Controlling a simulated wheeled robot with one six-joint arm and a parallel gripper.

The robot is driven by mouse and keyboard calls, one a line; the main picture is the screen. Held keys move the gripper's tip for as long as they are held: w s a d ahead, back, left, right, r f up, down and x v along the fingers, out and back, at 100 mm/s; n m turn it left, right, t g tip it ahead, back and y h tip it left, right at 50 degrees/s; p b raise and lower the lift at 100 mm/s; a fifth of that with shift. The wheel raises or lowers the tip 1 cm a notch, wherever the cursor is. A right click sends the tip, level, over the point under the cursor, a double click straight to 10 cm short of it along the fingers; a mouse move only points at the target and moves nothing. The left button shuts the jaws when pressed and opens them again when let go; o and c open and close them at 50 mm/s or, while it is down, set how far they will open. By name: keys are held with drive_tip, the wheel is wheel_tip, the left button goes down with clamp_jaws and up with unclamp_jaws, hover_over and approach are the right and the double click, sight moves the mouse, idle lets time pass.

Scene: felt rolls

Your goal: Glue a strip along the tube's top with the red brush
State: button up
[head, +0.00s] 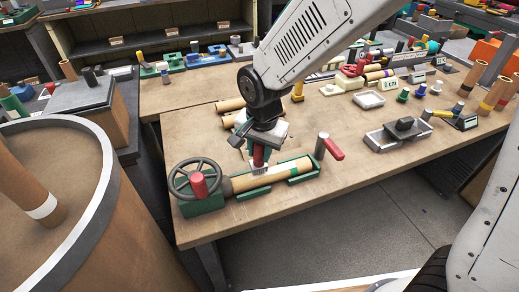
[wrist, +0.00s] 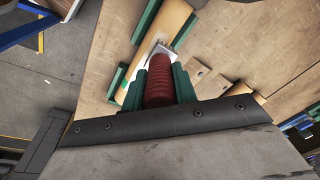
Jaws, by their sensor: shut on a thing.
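The brown cardboard tube (head: 240,184) lies in a green cradle (head: 210,206) at the front of the workbench. It also shows in the wrist view (wrist: 170,27), running diagonally. In the wrist view the ribbed red handle (wrist: 159,82) sits between green finger pads. The pale brush head (wrist: 159,48) is at the tube's surface; I cannot tell whether it touches. No separate glue strip can be made out.
Loose tubes (head: 229,104) lie behind my gripper. A grey tray with a dark block (head: 403,129) is further right.

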drive_tip(key=shift+f, duration=0.35)
idle(0.3)
drive_tip(key=shift+s+d+f, duration=0.1)
drive_tip(key=shift+s+d, duration=0.1)
drive_tip(key=shift+s, duration=0.35)
drive_tip(key=shift+s+d, duration=0.15)
drive_tip(key=shift+s, duration=0.4)
drive_tip(key=shift+w, duration=0.15)
drive_tip(key=shift+w+a, duration=0.2)
drive_tip(key=shift+w, duration=0.3)
drive_tip(key=shift+w+a, duration=0.15)
drive_tip(key=shift+w, duration=0.35)
drive_tip(key=shift+s+d, duration=0.2)
drive_tip(key=shift+s, duration=0.4)
drive_tip(key=shift+s+d, duration=0.15)
drive_tip(key=shift+s, duration=0.4)
